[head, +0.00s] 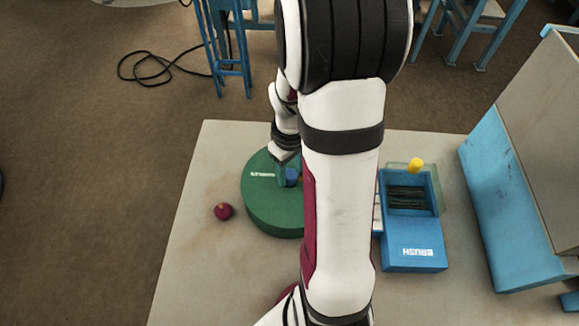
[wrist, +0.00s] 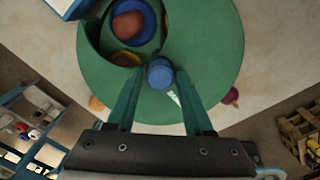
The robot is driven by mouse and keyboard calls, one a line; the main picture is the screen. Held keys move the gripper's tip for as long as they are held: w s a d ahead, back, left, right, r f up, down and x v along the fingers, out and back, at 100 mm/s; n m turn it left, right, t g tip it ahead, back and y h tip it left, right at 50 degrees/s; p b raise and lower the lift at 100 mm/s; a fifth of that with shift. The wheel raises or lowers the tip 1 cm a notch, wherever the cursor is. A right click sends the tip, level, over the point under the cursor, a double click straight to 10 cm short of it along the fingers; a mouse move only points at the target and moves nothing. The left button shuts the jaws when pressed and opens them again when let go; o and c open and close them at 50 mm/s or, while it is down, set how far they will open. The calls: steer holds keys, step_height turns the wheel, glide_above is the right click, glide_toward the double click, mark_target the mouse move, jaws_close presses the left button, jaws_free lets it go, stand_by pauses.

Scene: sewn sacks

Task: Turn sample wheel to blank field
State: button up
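The sample wheel is a thick green disc (head: 270,216) on the table, partly hidden by my arm in the head view. A white mark (head: 262,175) lies on the disc.
A maroon ball (head: 223,211) lies left of the wheel. A blue box (head: 414,252) with a yellow-topped part (head: 416,165) stands to the right. A large blue-sided panel (head: 510,210) is at the far right. The table's left front (head: 195,285) is clear.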

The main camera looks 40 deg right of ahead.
jaws_close()
stand_by(1.1)
